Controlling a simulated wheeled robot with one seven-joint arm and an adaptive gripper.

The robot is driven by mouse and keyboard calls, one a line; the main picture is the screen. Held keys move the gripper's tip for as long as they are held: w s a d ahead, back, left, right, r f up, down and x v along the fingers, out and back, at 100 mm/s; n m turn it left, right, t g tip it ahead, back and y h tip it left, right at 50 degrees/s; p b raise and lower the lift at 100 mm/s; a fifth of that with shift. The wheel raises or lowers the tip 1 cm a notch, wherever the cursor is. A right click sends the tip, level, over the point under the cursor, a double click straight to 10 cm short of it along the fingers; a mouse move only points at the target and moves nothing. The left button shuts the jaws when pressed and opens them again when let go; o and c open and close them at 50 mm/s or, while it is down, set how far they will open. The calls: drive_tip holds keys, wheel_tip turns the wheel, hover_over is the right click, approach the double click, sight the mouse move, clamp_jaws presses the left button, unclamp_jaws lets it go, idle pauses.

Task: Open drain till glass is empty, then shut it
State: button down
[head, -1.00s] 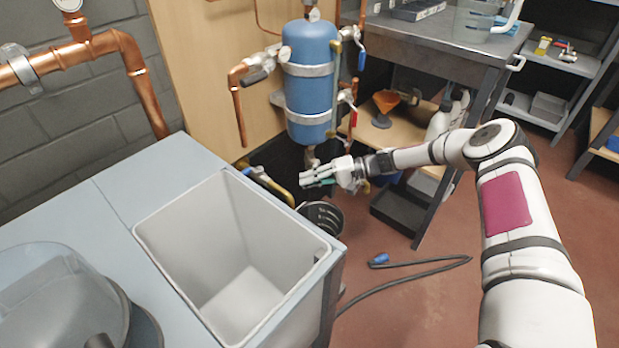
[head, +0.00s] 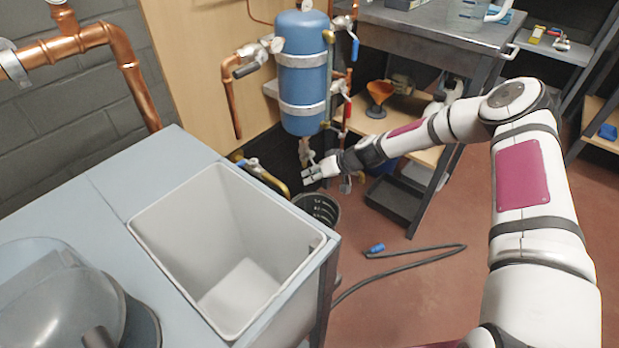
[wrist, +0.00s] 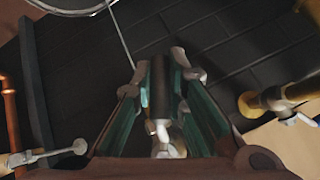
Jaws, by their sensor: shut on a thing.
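A blue tank (head: 302,75) with two light bands stands against the wooden panel in the head view. A pipe fitting (head: 305,150) hangs from its underside. My gripper (head: 308,176) is at the lower end of this fitting. In the wrist view my gripper (wrist: 162,100) has its green-lined fingers on either side of a dark handle (wrist: 160,85) with a pale metal end, and is shut on it. Whether the drain is open or shut cannot be told. I cannot make out the glass or any liquid level.
A dark slotted bucket (head: 320,207) stands on the floor below my gripper. A grey sink (head: 205,235) in a blue-grey counter is at the front left. A workbench (head: 430,30) is behind my arm. A dark cable (head: 420,258) lies on the open red floor.

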drive_tip(key=shift+w+d+f+n+t+h+b, duration=0.25)
drive_tip(key=shift+w+d+n+t+h+b, duration=0.4)
drive_tip(key=shift+t+h, duration=0.25)
drive_tip(key=c, duration=1.6)
unclamp_jaws()
drive_tip(key=v, duration=1.2)
drive_tip(key=shift+s, duration=0.1)
